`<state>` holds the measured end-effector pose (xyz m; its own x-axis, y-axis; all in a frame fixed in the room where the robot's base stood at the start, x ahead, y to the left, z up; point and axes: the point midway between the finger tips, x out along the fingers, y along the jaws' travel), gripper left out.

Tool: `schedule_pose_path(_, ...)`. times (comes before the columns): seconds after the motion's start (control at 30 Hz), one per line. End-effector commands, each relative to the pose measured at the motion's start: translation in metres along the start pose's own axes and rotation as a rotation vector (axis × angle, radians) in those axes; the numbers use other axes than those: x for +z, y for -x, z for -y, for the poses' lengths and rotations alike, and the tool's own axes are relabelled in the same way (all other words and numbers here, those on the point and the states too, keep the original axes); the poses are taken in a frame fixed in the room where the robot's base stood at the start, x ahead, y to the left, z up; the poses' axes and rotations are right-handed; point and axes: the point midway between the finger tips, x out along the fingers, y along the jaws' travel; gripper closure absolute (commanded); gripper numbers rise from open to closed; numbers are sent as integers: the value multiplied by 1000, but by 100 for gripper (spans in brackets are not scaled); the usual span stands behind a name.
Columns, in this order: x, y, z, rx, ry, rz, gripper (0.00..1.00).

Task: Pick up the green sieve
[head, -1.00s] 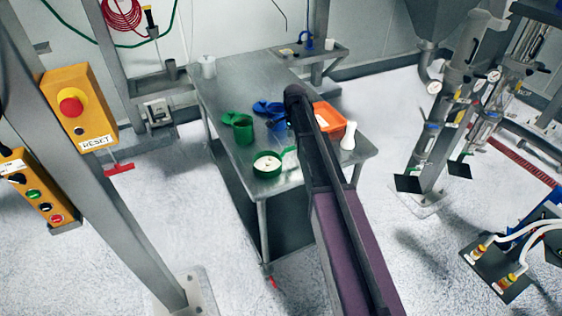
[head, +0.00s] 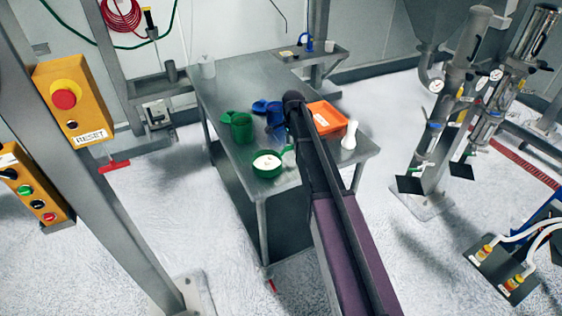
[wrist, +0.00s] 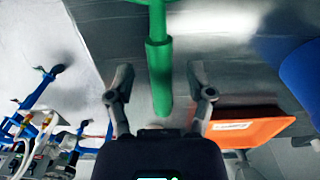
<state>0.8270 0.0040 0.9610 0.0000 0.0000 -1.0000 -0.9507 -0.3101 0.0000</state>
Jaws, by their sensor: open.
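The green sieve (head: 269,172) lies on the near part of the metal table, with pale contents or mesh in its round bowl. Its handle points right, toward my arm. In the wrist view the green sieve's handle (wrist: 158,55) runs down from the top edge, and the bowl is out of view. My gripper (wrist: 158,80) is open, with one finger on each side of the handle's end and visible gaps to both. I cannot tell how far the handle is from the fingers in depth. In the head view my arm hides the gripper.
On the metal table (head: 233,83) stand a green container (head: 241,128) and blue scoop-like items (head: 266,107). An orange tray (head: 325,117) and a white bottle (head: 349,136) are right of my arm.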

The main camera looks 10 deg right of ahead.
Motion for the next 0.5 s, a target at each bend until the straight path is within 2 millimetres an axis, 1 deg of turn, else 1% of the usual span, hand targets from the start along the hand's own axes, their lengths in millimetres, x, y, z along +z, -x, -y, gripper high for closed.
schedule_pose_path(0.03,0,-8,0,0,0,0,32)
schedule_pose_path(0.2,0,-16,0,0,0,0,32)
schedule_pose_path(0.5,0,-18,0,0,0,0,32)
